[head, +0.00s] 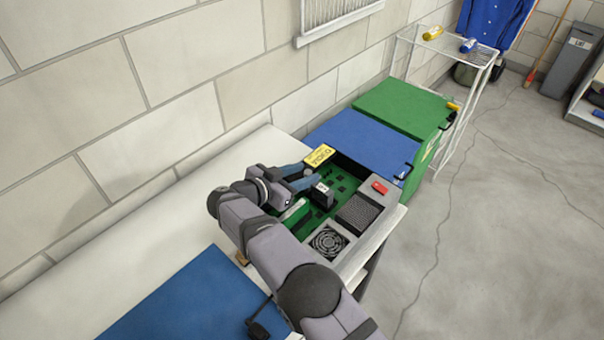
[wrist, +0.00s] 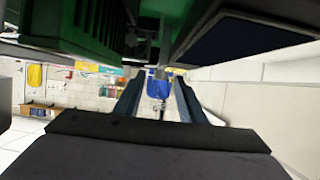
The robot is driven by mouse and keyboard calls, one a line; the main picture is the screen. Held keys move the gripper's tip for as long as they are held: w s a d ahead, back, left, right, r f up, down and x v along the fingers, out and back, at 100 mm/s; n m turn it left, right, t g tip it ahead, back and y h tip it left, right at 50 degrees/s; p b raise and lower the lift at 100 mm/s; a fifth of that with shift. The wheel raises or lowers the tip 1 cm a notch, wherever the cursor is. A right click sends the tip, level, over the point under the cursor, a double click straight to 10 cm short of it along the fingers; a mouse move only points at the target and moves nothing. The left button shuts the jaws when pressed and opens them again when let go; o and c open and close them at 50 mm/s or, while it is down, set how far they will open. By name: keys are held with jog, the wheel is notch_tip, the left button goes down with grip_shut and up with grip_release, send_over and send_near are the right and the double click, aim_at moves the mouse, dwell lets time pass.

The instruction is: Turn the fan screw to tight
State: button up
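The fan (head: 328,240) is a round dark grille at the near right corner of an open grey case with a green circuit board (head: 343,170). I cannot clearly make out the fan screw in either view. My gripper (head: 313,174) is over the board, behind the fan, and points to the right. Its two blue-grey fingers are apart with a gap between them, which also shows in the wrist view (wrist: 157,80). I see nothing held. The board's green and dark parts fill the top of the wrist view, close to the fingers.
A dark heat sink (head: 358,212), a red part (head: 380,188), a black block (head: 322,197) and a yellow box (head: 318,155) are around the board. Blue (head: 362,146) and green (head: 404,106) bins stand behind. A blue mat (head: 190,303) lies on the white bench (head: 130,240).

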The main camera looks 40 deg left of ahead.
jog(key=shift+s, duration=0.1)
jog(key=b+v, duration=0.1)
jog(key=v, duration=0.6)
jog(key=shift+r, duration=0.1)
